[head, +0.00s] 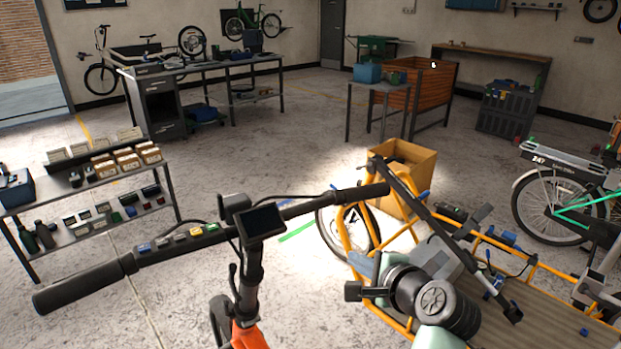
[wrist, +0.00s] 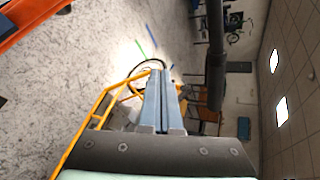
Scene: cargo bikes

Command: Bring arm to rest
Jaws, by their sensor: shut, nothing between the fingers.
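My gripper (wrist: 162,78) shows in the wrist view with its two pale blue fingers together and nothing between them. In the head view my arm folds at the lower right, with dark round joints and pale green links, over the orange-framed cargo bike (head: 545,272). The cargo bike's frame (wrist: 88,125) also runs beside the gripper in the wrist view.
A handlebar (head: 75,284) with a small display crosses the near left. A cardboard box (head: 417,160) stands behind the cargo bike. A low shelf (head: 95,220) with small boxes is at left, a green bike (head: 560,212) at right. The middle floor is open.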

